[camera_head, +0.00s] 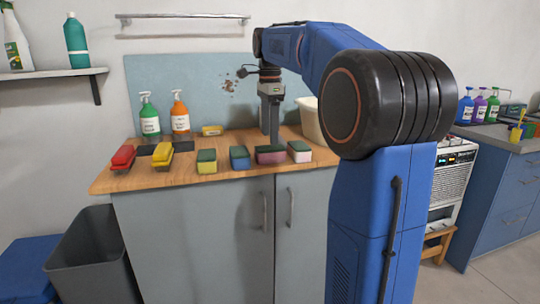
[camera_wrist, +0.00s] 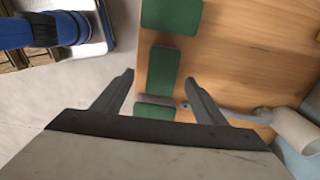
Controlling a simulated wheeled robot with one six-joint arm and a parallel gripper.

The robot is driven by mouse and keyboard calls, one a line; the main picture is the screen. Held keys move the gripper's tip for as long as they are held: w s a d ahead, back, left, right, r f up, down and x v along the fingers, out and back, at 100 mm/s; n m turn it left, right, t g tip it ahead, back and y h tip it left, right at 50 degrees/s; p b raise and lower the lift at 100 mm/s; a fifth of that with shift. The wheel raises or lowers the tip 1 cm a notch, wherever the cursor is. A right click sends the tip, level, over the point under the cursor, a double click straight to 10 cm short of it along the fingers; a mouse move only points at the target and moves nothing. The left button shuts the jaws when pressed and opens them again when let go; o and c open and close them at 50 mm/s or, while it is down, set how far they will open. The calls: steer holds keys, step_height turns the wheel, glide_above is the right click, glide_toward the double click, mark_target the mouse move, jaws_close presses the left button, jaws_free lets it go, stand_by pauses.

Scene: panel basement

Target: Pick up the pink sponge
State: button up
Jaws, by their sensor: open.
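A dusky pink sponge with a dark green top (camera_head: 270,156) lies on the wooden counter, in a row of sponges. In the wrist view its green top (camera_wrist: 163,70) lies between my fingertips in the picture. A paler pink sponge (camera_head: 300,153) with a green top lies just right of it; its green top (camera_wrist: 155,111) shows nearer the palm in the wrist view. My gripper (camera_head: 270,136) points down behind the dusky pink sponge as seen from the head. The wrist view shows my gripper (camera_wrist: 160,80) open, with nothing held. The exact height above the sponges cannot be told.
A blue sponge (camera_head: 239,160) and a yellow sponge (camera_head: 206,164) lie to the left, then yellow (camera_head: 162,155) and red (camera_head: 123,157) brushes. Green (camera_head: 149,118) and orange (camera_head: 180,116) bottles stand behind. A pale basin (camera_head: 309,122) stands right of my gripper.

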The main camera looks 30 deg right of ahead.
mark_target(270, 147)
steer(key=shift+w+d+f, duration=0.1)
steer(key=shift+f, duration=1.65)
steer(key=shift+w+d+f, duration=0.1)
steer(key=shift+f, duration=1.65)
steer(key=c, duration=1.2)
